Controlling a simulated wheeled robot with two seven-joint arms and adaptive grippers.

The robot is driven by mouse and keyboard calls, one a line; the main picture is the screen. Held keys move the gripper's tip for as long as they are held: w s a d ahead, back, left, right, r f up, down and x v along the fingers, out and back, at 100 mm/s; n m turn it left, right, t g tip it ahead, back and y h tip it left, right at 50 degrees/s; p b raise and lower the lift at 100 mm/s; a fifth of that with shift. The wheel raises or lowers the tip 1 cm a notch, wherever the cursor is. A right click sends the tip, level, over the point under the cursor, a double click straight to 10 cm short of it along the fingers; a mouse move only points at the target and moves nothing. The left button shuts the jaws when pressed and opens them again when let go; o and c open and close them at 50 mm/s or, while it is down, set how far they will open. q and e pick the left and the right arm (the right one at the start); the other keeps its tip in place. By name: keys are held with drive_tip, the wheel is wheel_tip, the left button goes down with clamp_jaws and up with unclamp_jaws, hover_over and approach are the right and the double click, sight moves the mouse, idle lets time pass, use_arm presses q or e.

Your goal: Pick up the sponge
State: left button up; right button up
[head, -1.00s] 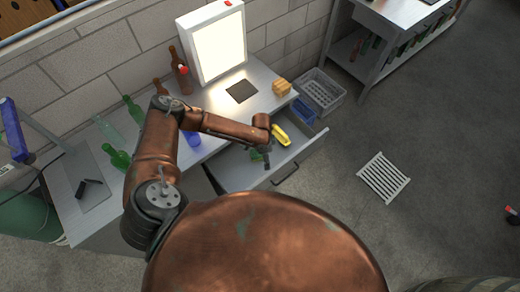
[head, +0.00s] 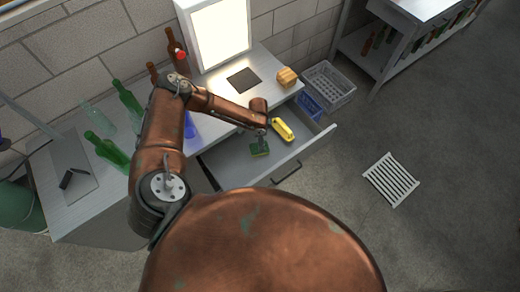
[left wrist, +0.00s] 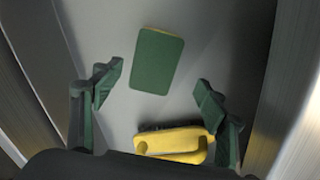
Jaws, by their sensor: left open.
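The sponge (head: 259,149) is a flat block, green on top with a yellow edge, lying in the open drawer (head: 226,163). In the left wrist view the sponge (left wrist: 157,62) lies on the grey drawer floor, beyond the fingertips and roughly centred between them. My left gripper (left wrist: 156,84) is open and empty, with green fingers spread wide. In the head view the left gripper (head: 263,133) is small and partly hidden by its wrist, over the drawer close to the sponge. My right gripper is in neither view.
A yellow-handled brush (head: 283,130) lies in the drawer beside the sponge; its handle (left wrist: 172,146) shows near the right finger. Green bottles (head: 107,150), brown bottles (head: 178,52), a lit panel (head: 221,35) and a wooden block (head: 287,77) stand on the bench.

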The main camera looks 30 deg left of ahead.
use_arm(q)
drive_tip(key=f, duration=0.4)
drive_tip(key=shift+s+d+f, duration=0.25)
drive_tip(key=shift+d, duration=0.05)
drive_tip(key=shift+f, duration=0.5)
drive_tip(key=shift+c, duration=0.5)
drive_tip(key=c, duration=0.7)
drive_tip(key=shift+r, duration=0.1)
drive_tip(key=shift+c, duration=0.2)
